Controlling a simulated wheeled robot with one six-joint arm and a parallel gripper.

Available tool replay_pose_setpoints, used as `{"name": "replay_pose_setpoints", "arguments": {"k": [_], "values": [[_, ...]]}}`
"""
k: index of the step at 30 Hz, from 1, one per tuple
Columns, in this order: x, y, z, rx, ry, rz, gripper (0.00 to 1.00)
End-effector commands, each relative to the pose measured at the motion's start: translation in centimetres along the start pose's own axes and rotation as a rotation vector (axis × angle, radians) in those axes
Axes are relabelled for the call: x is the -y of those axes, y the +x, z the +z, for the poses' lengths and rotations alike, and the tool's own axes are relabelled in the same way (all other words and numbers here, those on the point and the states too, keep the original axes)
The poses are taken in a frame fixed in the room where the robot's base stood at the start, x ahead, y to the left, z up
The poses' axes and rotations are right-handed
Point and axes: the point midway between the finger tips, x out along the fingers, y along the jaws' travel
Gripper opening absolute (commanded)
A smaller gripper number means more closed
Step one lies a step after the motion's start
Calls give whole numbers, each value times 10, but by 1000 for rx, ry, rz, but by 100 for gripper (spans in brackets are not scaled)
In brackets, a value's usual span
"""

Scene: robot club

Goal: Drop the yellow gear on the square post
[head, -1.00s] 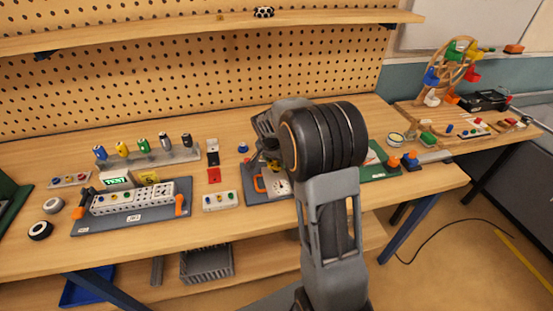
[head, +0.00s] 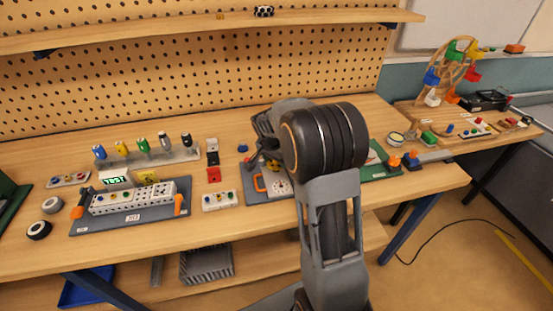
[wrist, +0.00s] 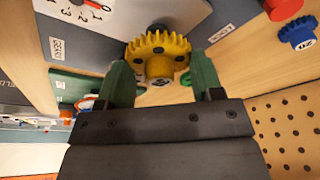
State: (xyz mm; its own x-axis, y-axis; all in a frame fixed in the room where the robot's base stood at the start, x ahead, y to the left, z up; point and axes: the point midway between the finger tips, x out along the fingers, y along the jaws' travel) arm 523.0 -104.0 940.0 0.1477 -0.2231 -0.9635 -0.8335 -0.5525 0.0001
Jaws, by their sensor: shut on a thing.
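The yellow gear (wrist: 160,48) is toothed, with a round hub facing the wrist camera. My gripper (wrist: 161,72) has its green fingers on either side of that hub and is shut on it. The gear is over or in front of a grey board (wrist: 214,14) with a "GEAR" label in the wrist view. I cannot make out the square post; the gear may hide it.
In the wrist view, a blue gear (wrist: 297,33) and a red part (wrist: 284,8) lie at the upper right. In the head view, a white block with coloured knobs (head: 219,200) and a red piece (head: 214,174) stand left of the dial board. Bare wood lies in front.

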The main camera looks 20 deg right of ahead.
Motion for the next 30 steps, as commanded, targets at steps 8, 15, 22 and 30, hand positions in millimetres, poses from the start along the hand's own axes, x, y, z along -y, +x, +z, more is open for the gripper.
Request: {"name": "replay_pose_setpoints", "arguments": {"k": [8, 15, 22, 30], "values": [[0, 1, 0, 0, 0, -1, 40], [0, 0, 0, 0, 0, -1, 40], [0, 2, 1, 0, 0, -1, 40], [0, 6, 2, 0, 0, -1, 40]]}}
